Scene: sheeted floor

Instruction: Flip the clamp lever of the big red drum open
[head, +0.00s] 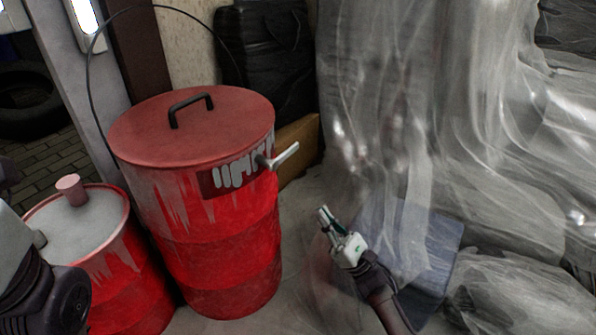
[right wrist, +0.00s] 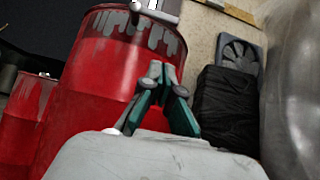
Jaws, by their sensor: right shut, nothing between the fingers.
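The big red drum (head: 222,238) stands upright left of centre in the head view, with a flat red lid (head: 195,130) and a black handle on top. In the right wrist view the fingers (right wrist: 161,68) are together in front of the drum (right wrist: 100,82), with part of the lever (right wrist: 150,12) at the top edge. My left gripper is out of view.
A smaller red drum (head: 125,290) with a grey top and pink cap stands at lower left. Translucent sheeting (head: 400,110) hangs and lies at right. A blue box-like thing (head: 440,250) is behind my right arm. A black wrapped stack (head: 265,55) stands behind the drum.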

